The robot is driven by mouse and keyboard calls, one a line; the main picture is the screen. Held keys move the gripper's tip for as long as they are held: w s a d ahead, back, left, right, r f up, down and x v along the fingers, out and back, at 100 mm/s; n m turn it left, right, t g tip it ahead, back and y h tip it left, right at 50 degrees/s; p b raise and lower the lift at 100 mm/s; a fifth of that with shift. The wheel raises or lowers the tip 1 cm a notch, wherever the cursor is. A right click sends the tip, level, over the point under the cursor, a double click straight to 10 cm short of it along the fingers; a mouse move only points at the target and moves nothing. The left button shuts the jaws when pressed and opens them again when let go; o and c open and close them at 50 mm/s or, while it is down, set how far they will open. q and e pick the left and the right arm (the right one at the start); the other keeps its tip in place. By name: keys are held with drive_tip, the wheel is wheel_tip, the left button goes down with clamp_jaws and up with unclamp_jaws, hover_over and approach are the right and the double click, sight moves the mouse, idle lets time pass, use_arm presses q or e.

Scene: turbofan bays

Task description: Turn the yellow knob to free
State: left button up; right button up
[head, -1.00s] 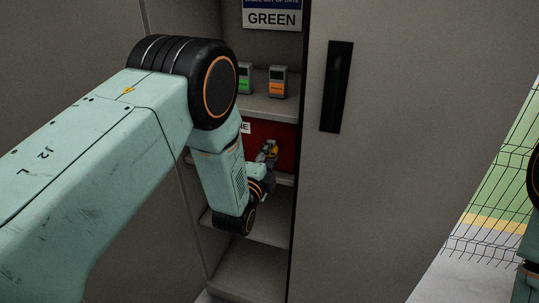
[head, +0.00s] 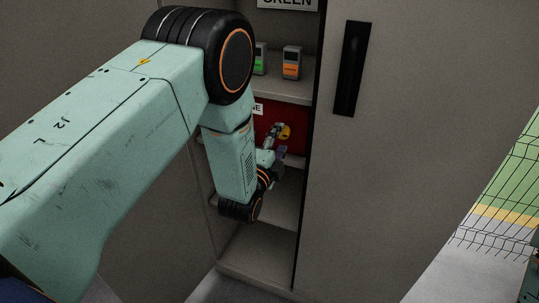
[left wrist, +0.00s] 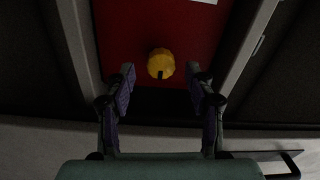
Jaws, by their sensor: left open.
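The yellow knob (left wrist: 161,62) is on a red panel (left wrist: 120,35) in the left wrist view. A dark mark shows at the knob's lower edge. In the head view the knob (head: 285,131) is a small yellow spot on the red panel inside the cabinet, just past my gripper. My left gripper (left wrist: 160,82) is open, and its two fingers point toward the knob, one to each side and a little short of it. The left gripper (head: 279,142) is small and partly hidden by my own wrist in the head view. My right gripper is not in view.
A grey cabinet has a shelf (head: 285,91) with a green-labelled device (head: 260,60) and an orange-labelled device (head: 291,63) above the panel. A closed door with a black handle (head: 350,70) stands right of the opening. A wire fence (head: 500,180) is at far right.

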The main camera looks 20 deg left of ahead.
use_arm(q)
drive_tip(key=s, duration=1)
drive_tip(key=shift+a, duration=0.2)
drive_tip(key=shift+w, duration=0.1)
drive_tip(key=s+a+f+n+g, duration=0.2)
drive_tip(key=s+f+n+g, duration=0.85)
drive_tip(key=f, duration=0.55)
drive_tip(key=s+f+n+g, duration=0.3)
drive_tip(key=s+g, duration=0.1)
drive_tip(key=s, duration=0.8)
drive_tip(key=s+a+f+n+g, duration=0.1)
drive_tip(key=s+f+n+g, duration=0.2)
drive_tip(key=s, duration=0.9)
drive_tip(key=shift+s+a+n+g+y, duration=0.2)
drive_tip(key=shift+s+n+g+y, duration=0.1)
drive_tip(key=shift+s+n+g, duration=0.1)
